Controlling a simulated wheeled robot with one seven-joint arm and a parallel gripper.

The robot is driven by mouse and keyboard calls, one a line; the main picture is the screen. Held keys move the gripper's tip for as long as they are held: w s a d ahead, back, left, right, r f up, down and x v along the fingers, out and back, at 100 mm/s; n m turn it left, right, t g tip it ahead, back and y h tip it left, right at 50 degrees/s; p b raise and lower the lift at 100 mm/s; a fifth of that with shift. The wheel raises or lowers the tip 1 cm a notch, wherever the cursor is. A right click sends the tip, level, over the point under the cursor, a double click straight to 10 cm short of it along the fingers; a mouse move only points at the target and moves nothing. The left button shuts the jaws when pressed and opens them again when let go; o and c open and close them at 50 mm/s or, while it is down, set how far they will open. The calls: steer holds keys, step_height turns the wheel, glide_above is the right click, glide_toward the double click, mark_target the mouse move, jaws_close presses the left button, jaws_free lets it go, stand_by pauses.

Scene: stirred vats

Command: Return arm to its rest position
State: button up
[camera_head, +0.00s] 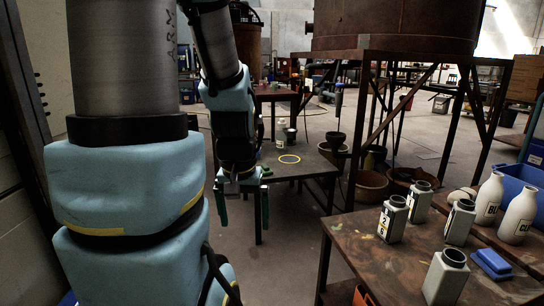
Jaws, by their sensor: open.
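My arm fills the left of the view, in pale blue and grey segments. It reaches up out of the top of the picture and comes back down in the middle. My gripper (242,202) hangs at its end, pointing down, in front of a small dark table (310,163). Its two green fingers are spread apart, and nothing shows between them. The arm hides part of the table's left side.
A brown workbench (360,250) at the lower right holds several grey canisters (393,219), white labelled bottles (487,198) and a blue block (491,263). A large rusty vat (395,25) stands on a steel frame behind. Bare floor lies between bench and small table.

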step_height(320, 180, up, 20)
steer(key=p, duration=1.7)
steer(key=shift+p, duration=0.4)
